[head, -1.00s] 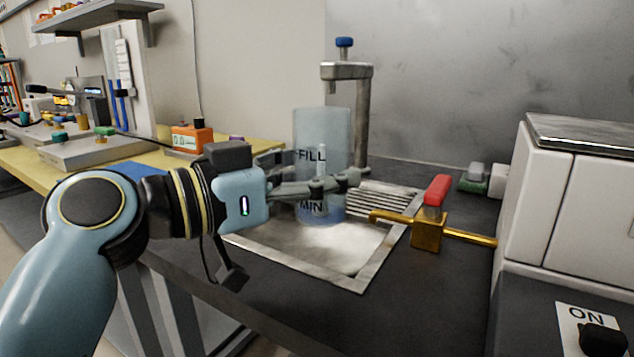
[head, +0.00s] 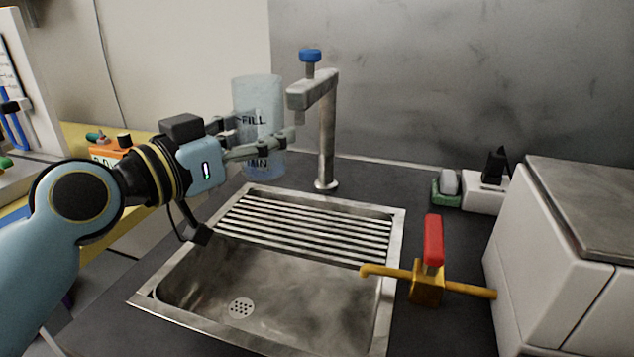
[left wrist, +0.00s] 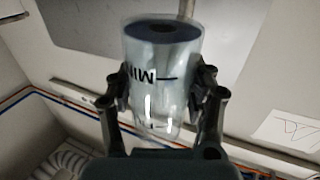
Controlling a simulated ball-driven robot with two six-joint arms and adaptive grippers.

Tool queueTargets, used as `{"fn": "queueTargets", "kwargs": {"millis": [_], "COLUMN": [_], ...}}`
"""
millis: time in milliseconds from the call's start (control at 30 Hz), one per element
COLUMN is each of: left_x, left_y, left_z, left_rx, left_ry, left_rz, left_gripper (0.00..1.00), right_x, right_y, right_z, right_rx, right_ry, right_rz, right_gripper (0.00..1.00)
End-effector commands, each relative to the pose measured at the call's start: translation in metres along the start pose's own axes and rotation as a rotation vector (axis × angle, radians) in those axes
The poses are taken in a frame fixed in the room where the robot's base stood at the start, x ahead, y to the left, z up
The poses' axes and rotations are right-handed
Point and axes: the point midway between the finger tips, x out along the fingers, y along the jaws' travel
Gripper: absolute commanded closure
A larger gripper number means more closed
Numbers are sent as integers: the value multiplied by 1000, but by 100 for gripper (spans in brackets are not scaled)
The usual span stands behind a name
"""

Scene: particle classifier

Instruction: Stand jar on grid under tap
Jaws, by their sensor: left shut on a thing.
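A clear bluish jar (head: 258,98) marked FILL and MIN is held upright by my left gripper (head: 262,147), whose fingers close around its sides. In the left wrist view the jar (left wrist: 160,60) sits between the two fingers (left wrist: 160,90). The jar is in the air, to the left of the grey tap (head: 328,130) with its blue knob and beyond the back left of the slatted grid (head: 310,225). The grid spans the back part of the sink, and its bars look bare. My right gripper does not show.
The metal sink basin (head: 280,300) with a drain lies in front of the grid. A brass valve with a red handle (head: 433,240) reaches over the right rim. A white box (head: 560,260) stands right. A green-and-white item (head: 449,188) sits behind.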

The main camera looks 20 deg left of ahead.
Motion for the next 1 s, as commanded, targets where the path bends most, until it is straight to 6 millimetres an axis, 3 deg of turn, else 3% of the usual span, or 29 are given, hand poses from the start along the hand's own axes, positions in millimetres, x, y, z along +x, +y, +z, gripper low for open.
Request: {"fn": "queueTargets", "kwargs": {"millis": [33,100,267,467,600,800,867,900,1000], "left_x": [-4,-8,-12,-13,-13,-13,-12,-1,17], "left_y": [-2,-3,-3,-2,-2,-2,-2,-3,-2], "left_z": [-9,-10,-6,45,85,129,139,128,125], "left_rx": [-2,-1,-3,-7,-7,-6,-5,-5,-4], "left_ry": [-2,-2,-1,-6,-6,-5,-4,3,4], "left_rz": [0,2,5,6,5,6,6,3,6], "left_gripper": [82,82,82,82,82,82,82,82,82], "right_x": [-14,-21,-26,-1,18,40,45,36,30], "right_y": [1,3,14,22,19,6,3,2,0], "right_z": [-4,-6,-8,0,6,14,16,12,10], "right_rx": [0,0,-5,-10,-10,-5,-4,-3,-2], "right_ry": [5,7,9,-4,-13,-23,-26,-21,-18], "right_rz": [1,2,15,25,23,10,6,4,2], "right_gripper": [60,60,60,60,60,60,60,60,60]}}
